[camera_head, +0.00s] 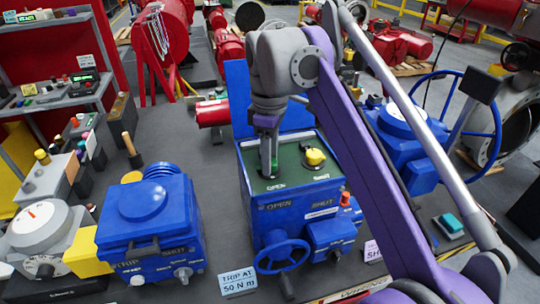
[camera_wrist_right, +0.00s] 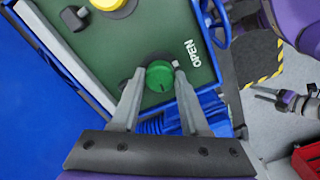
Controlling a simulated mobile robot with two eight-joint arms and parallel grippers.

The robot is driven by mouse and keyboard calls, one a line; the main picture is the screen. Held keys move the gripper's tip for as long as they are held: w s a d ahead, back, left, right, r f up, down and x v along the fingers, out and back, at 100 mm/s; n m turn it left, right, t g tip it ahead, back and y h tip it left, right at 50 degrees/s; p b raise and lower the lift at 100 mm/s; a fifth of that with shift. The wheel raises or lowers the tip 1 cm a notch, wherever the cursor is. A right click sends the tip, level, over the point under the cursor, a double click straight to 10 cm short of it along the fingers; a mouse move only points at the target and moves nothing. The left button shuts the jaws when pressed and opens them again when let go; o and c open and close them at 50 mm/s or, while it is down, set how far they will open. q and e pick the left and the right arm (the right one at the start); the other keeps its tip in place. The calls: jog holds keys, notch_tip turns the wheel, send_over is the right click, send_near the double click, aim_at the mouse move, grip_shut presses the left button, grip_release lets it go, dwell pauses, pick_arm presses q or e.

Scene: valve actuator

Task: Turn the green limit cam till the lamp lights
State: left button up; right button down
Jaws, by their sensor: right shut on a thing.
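The blue valve actuator (camera_head: 290,215) stands on the grey table with its cover open, showing a dark green panel marked OPEN and SHUT. My right gripper (camera_head: 269,170) reaches down to the OPEN side of this panel. In the right wrist view its two fingers (camera_wrist_right: 157,78) are shut on the round green limit cam (camera_wrist_right: 159,75), one at each side. In the head view the fingers mostly hide the green cam. The yellow cam (camera_head: 315,157) sits beside it on the SHUT side, free of the gripper. I cannot tell which part is the lamp. My left gripper is out of view.
A closed blue actuator (camera_head: 150,215) stands at the left. A handwheel (camera_head: 282,255) and a red-topped fitting (camera_head: 345,199) are on the open actuator's front. The raised blue cover (camera_head: 238,95) is behind my gripper. A "TRIP AT 50 Nm" card (camera_head: 238,284) lies in front.

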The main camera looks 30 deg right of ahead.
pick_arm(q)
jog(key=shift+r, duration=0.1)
pick_arm(e)
jog(key=m+p, duration=0.2)
jog(key=m, duration=0.1)
jog(key=shift+r+m, duration=0.15)
jog(key=shift+m, duration=0.15)
jog(key=m+p, duration=0.1)
jog(key=m, duration=0.2)
jog(key=shift+m+p, duration=0.3)
jog(key=shift+p, duration=0.1)
jog(key=m+p, duration=0.1)
jog(key=m, duration=0.3)
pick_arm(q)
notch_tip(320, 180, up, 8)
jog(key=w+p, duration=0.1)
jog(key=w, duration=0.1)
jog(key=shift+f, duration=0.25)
pick_arm(e)
jog(key=shift+m, duration=2.1)
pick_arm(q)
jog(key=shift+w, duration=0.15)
pick_arm(e)
jog(key=shift+c, duration=2)
grip_release()
